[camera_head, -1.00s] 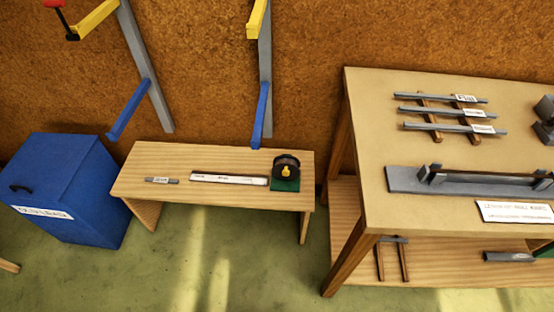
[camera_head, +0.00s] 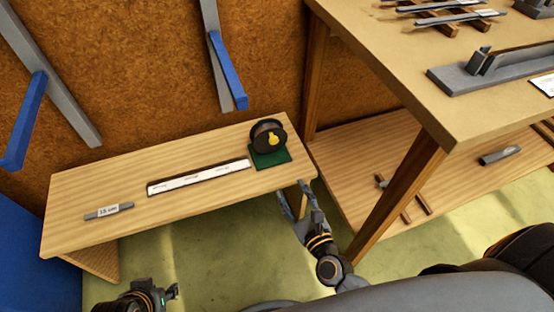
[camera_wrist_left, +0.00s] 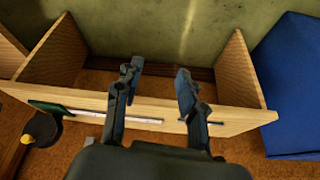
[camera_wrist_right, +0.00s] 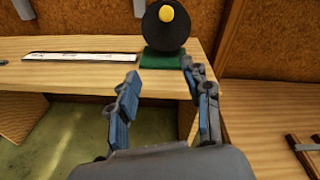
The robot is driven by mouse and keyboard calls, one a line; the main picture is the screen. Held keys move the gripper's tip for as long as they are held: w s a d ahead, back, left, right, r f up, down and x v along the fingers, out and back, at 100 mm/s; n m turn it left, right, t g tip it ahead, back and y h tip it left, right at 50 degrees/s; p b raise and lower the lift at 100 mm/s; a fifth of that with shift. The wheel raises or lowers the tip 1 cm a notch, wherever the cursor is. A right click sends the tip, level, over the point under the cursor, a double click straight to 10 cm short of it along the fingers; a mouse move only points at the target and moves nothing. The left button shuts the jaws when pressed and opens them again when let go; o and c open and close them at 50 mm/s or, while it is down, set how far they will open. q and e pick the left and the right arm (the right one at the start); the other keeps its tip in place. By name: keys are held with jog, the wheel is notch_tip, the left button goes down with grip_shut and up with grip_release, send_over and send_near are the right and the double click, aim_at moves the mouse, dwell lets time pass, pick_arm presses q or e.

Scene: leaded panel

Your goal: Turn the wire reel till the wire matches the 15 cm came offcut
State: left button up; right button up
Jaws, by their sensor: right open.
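The wire reel (camera_head: 266,137) is a dark drum with a yellow knob (camera_head: 274,140) on a green base (camera_head: 270,159), at the right end of the low wooden bench. It also shows in the right wrist view (camera_wrist_right: 165,32). No length of wire can be made out. The grey came offcut (camera_head: 94,215), labelled 15 cm, lies at the bench's left end. My right gripper (camera_head: 292,200) is open and empty at the bench's front right edge, apart from the reel. My left gripper (camera_wrist_left: 158,70) is open and empty; in the head view it is low, before the bench.
A white ruler strip (camera_head: 200,177) lies on the bench (camera_head: 75,185) between offcut and reel. A taller worktable (camera_head: 385,65) with a lower shelf (camera_head: 350,150) stands close on the right. A blue bin (camera_head: 25,280) is at the left.

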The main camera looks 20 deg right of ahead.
notch_tip(320, 180, up, 2)
jog(key=m+t+b, duration=0.1)
jog(key=m, duration=0.3)
send_near(274, 142)
jog(key=shift+h, duration=0.3)
jog(key=w, duration=0.7)
jog(key=shift+w+a+f, duration=0.1)
jog(key=shift+w+a, duration=0.1)
pick_arm(q)
jog(key=shift+v, duration=1.6)
pick_arm(e)
jog(key=shift+w, duration=0.45)
pick_arm(q)
jog(key=shift+a, duration=0.1)
pick_arm(e)
grip_shut()
pick_arm(q)
jog(key=shift+s, duration=0.15)
pick_arm(e)
jog(key=shift+a, duration=0.1)
